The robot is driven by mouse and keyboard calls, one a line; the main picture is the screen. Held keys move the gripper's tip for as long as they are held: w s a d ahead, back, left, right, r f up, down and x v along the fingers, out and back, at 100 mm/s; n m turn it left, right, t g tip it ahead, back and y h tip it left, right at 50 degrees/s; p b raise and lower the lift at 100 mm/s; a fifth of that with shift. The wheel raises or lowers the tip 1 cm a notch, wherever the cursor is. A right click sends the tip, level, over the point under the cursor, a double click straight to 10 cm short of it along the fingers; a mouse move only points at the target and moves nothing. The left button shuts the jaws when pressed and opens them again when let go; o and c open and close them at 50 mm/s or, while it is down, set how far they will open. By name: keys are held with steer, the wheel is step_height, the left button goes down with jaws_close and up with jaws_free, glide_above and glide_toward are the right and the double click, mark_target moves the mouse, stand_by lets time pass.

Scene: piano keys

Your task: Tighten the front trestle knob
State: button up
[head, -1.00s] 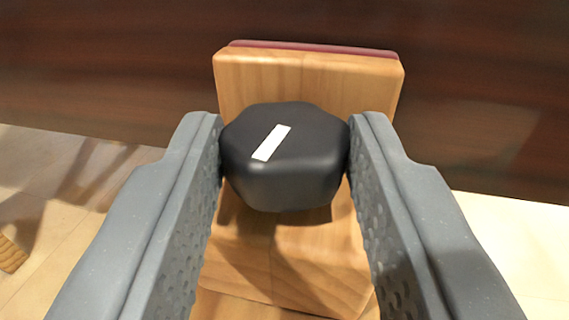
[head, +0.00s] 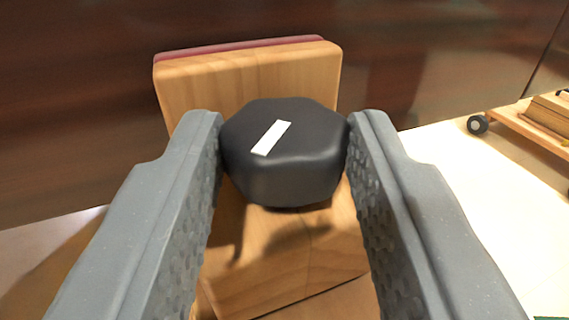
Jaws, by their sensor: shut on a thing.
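The trestle knob (head: 285,165) is a black, many-sided knob with a white stripe on its face, in the middle of the head view. My gripper (head: 285,150) is shut on it, one grey textured finger touching each side. The knob sits in front of the wooden trestle (head: 250,82), a light block with a dark red pad along its top edge. The knob hides the middle of the block. The stripe slants up to the right. The knob's shaft is hidden.
A dark reddish-brown wooden panel (head: 420,50) stands behind the trestle. A low wooden dolly (head: 525,122) with a black wheel is at the right. The pale floor (head: 470,200) between them is clear.

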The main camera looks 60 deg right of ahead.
steer(key=shift+w+a+m+g+h, duration=0.15)
steer(key=shift+m+g+h, duration=0.25)
steer(key=shift+m+g, duration=0.35)
steer(key=shift+w+a+m+g+h, duration=0.15)
steer(key=shift+m+g+h, duration=0.3)
steer(key=shift+g, duration=0.5)
steer(key=shift+w+r+m+g, duration=0.1)
steer(key=shift+r+m+g, duration=0.05)
steer(key=shift+m+g, duration=0.2)
steer(key=o, duration=1)
steer(key=shift+d, duration=0.1)
steer(key=shift+c, duration=0.5)
